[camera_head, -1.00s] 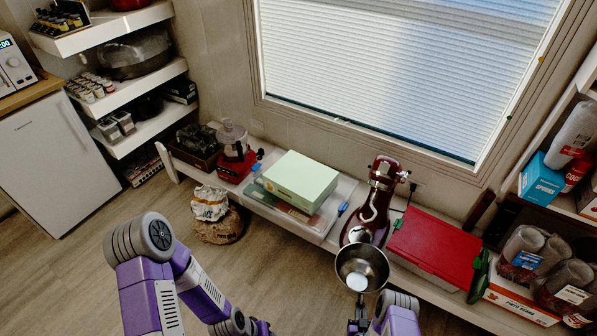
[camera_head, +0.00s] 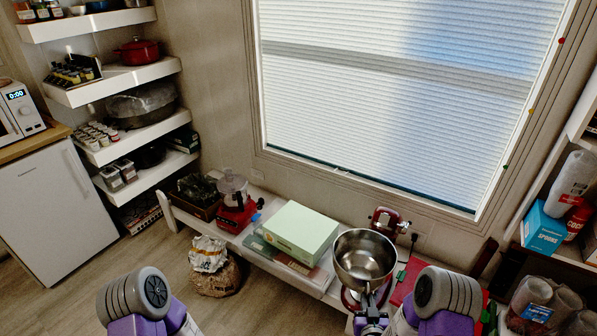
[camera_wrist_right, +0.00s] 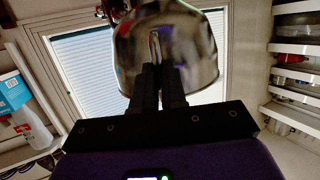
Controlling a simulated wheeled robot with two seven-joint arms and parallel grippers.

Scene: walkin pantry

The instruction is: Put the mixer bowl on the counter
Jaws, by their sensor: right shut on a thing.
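The steel mixer bowl (camera_head: 364,257) is in the head view, in front of the dark red stand mixer (camera_head: 387,218), and hides much of it. My right gripper (camera_head: 368,308) is shut on the bowl at its near side. In the right wrist view the bowl (camera_wrist_right: 195,50) fills the upper middle, and my right gripper's dark fingers (camera_wrist_right: 160,82) are closed at it. The bowl is held up, its open top facing the head camera. The white low bench (camera_head: 262,262) below the window holds the mixer. The wooden-topped counter (camera_head: 38,143) is at the left. My left gripper is out of view.
A pale green box (camera_head: 300,230) and a red food processor (camera_head: 236,208) stand on the bench. A brown sack (camera_head: 215,277) sits on the floor. A microwave (camera_head: 18,110) stands on the counter. Shelves of goods rise at left and right. Floor at left is clear.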

